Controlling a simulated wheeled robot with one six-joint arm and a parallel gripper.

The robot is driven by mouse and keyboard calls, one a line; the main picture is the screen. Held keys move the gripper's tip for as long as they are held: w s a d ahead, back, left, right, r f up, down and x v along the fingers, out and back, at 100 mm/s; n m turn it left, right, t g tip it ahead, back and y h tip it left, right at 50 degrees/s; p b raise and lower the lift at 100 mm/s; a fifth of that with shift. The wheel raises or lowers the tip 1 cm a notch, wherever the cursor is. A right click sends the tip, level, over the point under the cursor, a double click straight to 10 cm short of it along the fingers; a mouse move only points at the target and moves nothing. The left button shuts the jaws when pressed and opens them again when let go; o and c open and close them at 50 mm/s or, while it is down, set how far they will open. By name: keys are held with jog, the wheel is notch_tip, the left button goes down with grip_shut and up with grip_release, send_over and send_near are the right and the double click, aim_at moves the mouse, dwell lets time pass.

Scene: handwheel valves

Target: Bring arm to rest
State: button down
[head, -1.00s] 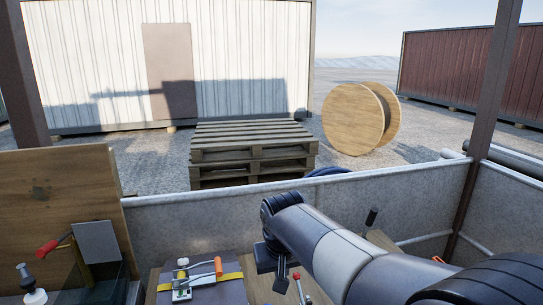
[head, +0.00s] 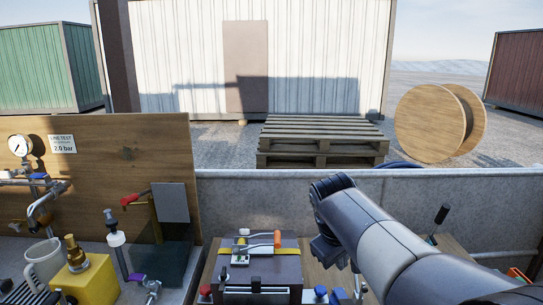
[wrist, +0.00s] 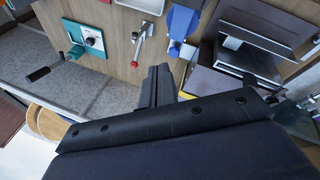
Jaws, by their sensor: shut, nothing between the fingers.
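My gripper (wrist: 161,86) shows in the wrist view with its dark fingers together and nothing between them. It hangs over the workbench, apart from the fittings there. In the head view my arm reaches in from the lower right, bent at a dark joint, and the fingertips cannot be made out. In the wrist view a red-knobbed lever (wrist: 140,42) and a blue part (wrist: 180,24) are beyond the fingers. A teal box with a black crank (wrist: 84,40) is at upper left.
A wooden board (head: 105,150) with a pressure gauge (head: 19,145) stands at left. A yellow block (head: 84,278) and a mug (head: 43,262) are in front. A clamp device (head: 258,246) sits left of my arm. A low grey wall (head: 260,195) runs behind.

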jog(key=shift+s+f+b, duration=0.1)
jog(key=shift+f+b, duration=0.25)
jog(key=shift+f, duration=0.1)
jog(key=shift+r+b, duration=0.2)
jog(key=shift+b, duration=0.2)
jog(key=shift+w+r+p, duration=0.25)
jog(key=shift+r+p, duration=0.65)
jog(key=shift+p, duration=0.15)
jog(key=w+r+p, duration=0.1)
jog(key=p, duration=0.1)
jog(key=w+r+p, duration=0.1)
jog(key=r+p, duration=0.1)
jog(key=shift+r, duration=0.15)
jog(key=shift+s, duration=0.1)
